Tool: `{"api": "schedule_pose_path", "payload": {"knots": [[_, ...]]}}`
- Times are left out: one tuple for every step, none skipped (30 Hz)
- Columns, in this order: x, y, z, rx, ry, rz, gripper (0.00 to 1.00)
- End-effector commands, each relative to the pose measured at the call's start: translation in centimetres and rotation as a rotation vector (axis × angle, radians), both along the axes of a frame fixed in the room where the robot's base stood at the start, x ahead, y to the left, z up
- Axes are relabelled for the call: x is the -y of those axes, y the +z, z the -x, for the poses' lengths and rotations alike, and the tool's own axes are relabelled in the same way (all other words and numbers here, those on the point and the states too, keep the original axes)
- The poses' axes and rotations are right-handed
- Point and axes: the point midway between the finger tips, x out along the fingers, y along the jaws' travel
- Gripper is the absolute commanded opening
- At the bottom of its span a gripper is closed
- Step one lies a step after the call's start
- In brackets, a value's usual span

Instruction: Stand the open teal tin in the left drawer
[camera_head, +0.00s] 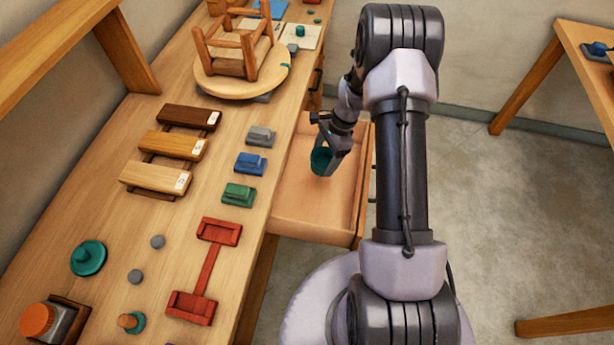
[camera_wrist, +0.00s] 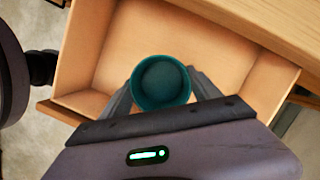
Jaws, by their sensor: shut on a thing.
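The open teal tin (camera_wrist: 161,84) is between the fingers of my gripper (camera_wrist: 160,98), which is shut on it. In the wrist view I look down into its round open mouth. In the head view the tin (camera_head: 321,161) hangs at my gripper (camera_head: 328,158), over the pulled-out drawer (camera_head: 310,205) of the workbench. The drawer has a bare wooden floor, and its walls also show in the wrist view (camera_wrist: 225,45). I cannot tell whether the tin's base touches the drawer floor, since its lower part is hidden from above.
On the bench (camera_head: 130,210) are a teal lid (camera_head: 88,258), a red holder (camera_head: 206,270), several coloured blocks, wooden sample boards (camera_head: 172,146) and a small stool (camera_head: 238,45) on a round turntable (camera_head: 215,80). The drawer floor is clear around the tin.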

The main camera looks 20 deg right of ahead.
Motion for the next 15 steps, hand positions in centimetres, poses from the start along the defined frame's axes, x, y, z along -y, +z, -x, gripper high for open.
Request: {"api": "schedule_pose_path", "payload": {"knots": [[0.8,-1.1,0.0,-0.006,-0.072,-0.003,0.27],[1.2,-1.5,0.0,-0.009,-0.111,-0.004,0.27],[1.7,-2.0,-0.1,-0.011,-0.155,-0.005,0.27],[2.0,-2.4,-0.1,-0.013,-0.182,-0.005,0.27],[2.2,-3.0,-0.1,-0.014,-0.201,-0.007,0.27],[2.4,-4.0,-0.1,-0.016,-0.22,-0.007,0.27],[2.4,-4.9,-0.1,-0.018,-0.227,-0.007,0.27],[2.4,-5.8,-0.1,-0.018,-0.23,-0.008,0.27],[2.4,-6.9,-0.1,-0.017,-0.23,-0.007,0.27],[2.4,-7.6,-0.1,-0.016,-0.229,-0.007,0.27],[2.4,-8.2,-0.1,-0.017,-0.228,-0.007,0.27],[2.4,-8.7,-0.1,-0.016,-0.228,-0.007,0.27],[2.4,-9.1,-0.1,-0.016,-0.227,-0.007,0.27],[2.4,-9.4,-0.1,-0.016,-0.227,-0.007,0.27],[2.4,-10.0,-0.1,-0.016,-0.227,-0.007,0.27]]}}
